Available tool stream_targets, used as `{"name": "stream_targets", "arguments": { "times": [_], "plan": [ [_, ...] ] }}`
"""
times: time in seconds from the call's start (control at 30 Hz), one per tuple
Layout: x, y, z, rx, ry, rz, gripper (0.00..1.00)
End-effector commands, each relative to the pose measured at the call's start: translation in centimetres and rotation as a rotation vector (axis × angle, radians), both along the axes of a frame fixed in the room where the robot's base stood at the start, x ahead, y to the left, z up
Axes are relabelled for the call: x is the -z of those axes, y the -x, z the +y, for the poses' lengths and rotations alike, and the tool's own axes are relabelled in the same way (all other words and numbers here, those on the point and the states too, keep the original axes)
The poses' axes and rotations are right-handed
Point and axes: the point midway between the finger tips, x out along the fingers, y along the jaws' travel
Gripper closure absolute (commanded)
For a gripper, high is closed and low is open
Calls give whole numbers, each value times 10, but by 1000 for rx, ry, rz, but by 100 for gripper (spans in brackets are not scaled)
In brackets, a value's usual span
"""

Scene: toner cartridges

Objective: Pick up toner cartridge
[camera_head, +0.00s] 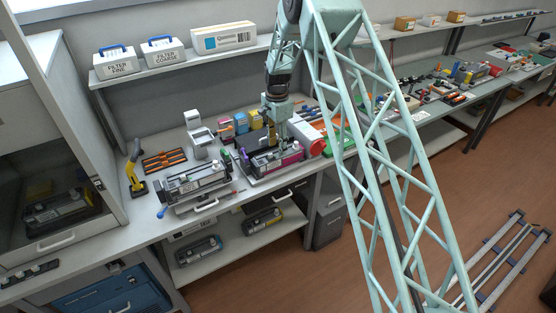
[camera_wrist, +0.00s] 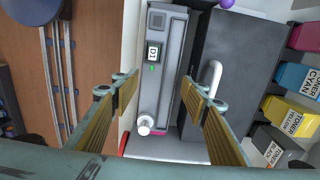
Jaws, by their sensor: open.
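A long grey toner cartridge (camera_wrist: 172,70) with a small label, a green light and a white knob at one end lies below my gripper (camera_wrist: 159,84) in the wrist view. A magenta part shows at its knob end. My gripper is open, with one finger on each side of the cartridge's outline; contact does not show. In the head view my gripper (camera_head: 271,142) points down over the cartridge with the magenta end (camera_head: 291,156), on the bench, and hides part of it.
A dark box-like surface with a white handle (camera_wrist: 211,76) lies right beside the cartridge. Toner boxes, including a cyan one (camera_wrist: 293,76) and a yellow one (camera_wrist: 289,114), stand beyond it. Another cartridge unit (camera_head: 195,181) stands to the left on the bench. A shelf (camera_head: 180,68) runs above.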

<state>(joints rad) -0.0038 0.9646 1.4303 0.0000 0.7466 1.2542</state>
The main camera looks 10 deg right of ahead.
Motion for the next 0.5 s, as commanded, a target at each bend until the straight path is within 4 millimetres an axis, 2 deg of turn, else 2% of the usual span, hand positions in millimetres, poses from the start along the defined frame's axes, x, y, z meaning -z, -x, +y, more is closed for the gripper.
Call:
{"name": "stream_targets", "arguments": {
  "times": [0.27,0.5],
  "plan": [
    [12,1,-2,0,0,2,59],
    [34,1,-4,0,0,2,59]
  ]
}}
